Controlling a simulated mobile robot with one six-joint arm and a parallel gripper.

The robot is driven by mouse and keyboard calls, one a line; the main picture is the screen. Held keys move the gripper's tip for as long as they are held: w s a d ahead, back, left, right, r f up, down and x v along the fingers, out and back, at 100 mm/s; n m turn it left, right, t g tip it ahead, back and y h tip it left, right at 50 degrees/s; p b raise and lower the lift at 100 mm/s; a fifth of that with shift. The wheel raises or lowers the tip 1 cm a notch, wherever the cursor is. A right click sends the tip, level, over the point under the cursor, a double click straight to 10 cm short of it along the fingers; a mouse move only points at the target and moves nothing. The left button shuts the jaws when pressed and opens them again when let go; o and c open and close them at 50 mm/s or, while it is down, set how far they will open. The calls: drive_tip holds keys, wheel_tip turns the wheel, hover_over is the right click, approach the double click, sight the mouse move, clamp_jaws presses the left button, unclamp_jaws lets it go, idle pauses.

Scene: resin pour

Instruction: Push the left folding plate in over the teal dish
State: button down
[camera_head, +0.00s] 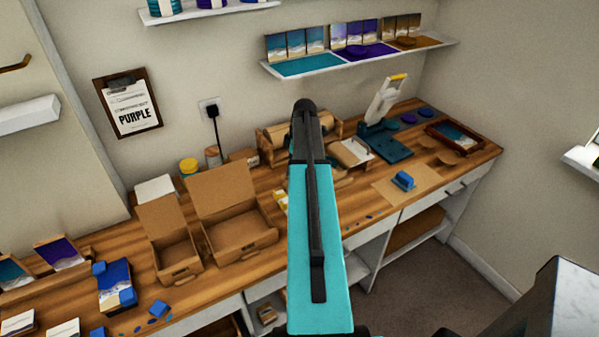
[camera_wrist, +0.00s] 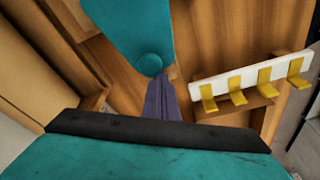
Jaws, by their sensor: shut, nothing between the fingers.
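My gripper (camera_wrist: 155,130) shows in the wrist view as a wide black edge over a teal body along the bottom. It is shut with nothing held; separate fingertips cannot be made out. It is hidden in the head view. A teal piece (camera_wrist: 130,28) with a rounded end is above it in the wrist view, with a purple tapered strip (camera_wrist: 163,100) below that end. I cannot tell whether this is the teal dish. I cannot make out the left folding plate.
On the wooden bench (camera_head: 95,252), two open cardboard boxes (camera_head: 238,239) (camera_head: 177,263) stand left of my arm. A teal stand with a white lever (camera_head: 382,100) and a blue block (camera_head: 403,180) are to the right. A white rail with yellow hooks (camera_wrist: 250,76) is at right in the wrist view.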

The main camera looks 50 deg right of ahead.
drive_tip(key=shift+w+a, duration=0.4)
drive_tip(key=shift+a, duration=0.6)
drive_tip(key=shift+w+a, duration=0.4)
drive_tip(key=shift+a, duration=0.55)
drive_tip(key=shift+w+a, duration=0.4)
drive_tip(key=shift+a, duration=0.6)
drive_tip(key=shift+r, duration=0.15)
wheel_tip(320, 180, up, 10)
drive_tip(key=p, duration=0.5)
drive_tip(key=shift+s+f, duration=0.15)
drive_tip(key=shift+f, duration=0.05)
